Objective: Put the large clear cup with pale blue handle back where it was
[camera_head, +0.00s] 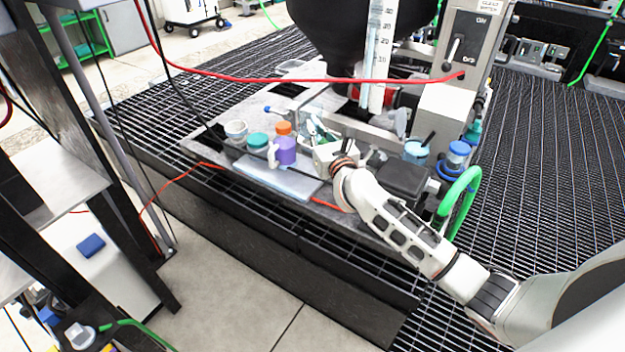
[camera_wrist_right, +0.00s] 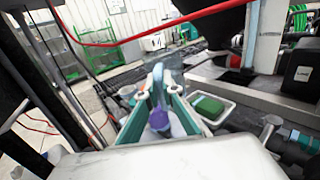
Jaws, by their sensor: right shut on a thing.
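My right gripper (camera_head: 316,130) reaches in over the grey work surface from the right in the head view. In the right wrist view its two teal fingers (camera_wrist_right: 159,92) close in on a pale blue handle (camera_wrist_right: 158,76). The large clear cup (camera_wrist_right: 175,80) shows faintly beyond the fingertips, and its outline is hard to make out. In the head view the cup is a faint, see-through shape around the fingertips, partly hidden by them. I cannot tell whether its base touches the surface. My left gripper is in neither view.
A purple bottle with an orange cap (camera_head: 285,150) stands close left of the gripper, beside teal-lidded and pale jars (camera_head: 258,142). A white tray (camera_head: 322,167) lies under the wrist; a green sponge (camera_wrist_right: 208,107) is inside. A pale blue mat (camera_head: 278,181) lies in front. A red hose (camera_head: 300,79) crosses above.

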